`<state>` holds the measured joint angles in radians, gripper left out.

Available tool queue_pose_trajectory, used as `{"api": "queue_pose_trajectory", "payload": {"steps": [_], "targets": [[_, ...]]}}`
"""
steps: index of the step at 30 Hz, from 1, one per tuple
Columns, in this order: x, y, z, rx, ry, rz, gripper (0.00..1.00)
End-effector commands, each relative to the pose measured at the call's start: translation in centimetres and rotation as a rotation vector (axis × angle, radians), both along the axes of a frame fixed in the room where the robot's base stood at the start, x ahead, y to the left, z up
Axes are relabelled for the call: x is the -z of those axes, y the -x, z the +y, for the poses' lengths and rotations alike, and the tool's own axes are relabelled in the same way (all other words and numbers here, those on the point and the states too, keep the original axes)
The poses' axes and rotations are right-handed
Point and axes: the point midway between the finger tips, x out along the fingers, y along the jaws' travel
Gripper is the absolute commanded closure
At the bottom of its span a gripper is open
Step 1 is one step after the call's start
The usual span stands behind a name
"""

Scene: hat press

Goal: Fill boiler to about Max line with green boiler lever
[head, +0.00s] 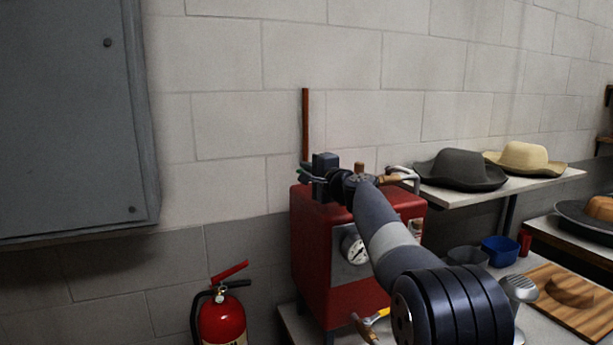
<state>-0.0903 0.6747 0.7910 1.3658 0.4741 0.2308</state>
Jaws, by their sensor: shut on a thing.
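The red boiler (313,262) stands left of the middle, with a round dial gauge (356,249) on its front. A small level window (416,229) shows at the right of its front, partly cut off by my arm; I cannot read the water level or a Max line. My gripper (312,178) is shut on the green lever there. The gripper's body and arm hide most of the lever and part of the boiler top.
A copper pipe (305,125) rises behind the boiler. A shelf (545,179) at right holds a dark hat (460,169) and a straw hat (526,158). A blue bowl (500,250) stands below. A fire extinguisher (221,322) and grey cabinet (65,115) are at left.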

Motion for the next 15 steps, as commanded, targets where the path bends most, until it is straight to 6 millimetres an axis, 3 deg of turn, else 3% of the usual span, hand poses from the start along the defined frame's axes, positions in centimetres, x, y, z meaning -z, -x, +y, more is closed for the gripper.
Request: {"api": "queue_pose_trajectory", "payload": {"steps": [15], "targets": [[0.02,0.62,-0.4,-0.112,0.001,0.001,1.0]]}}
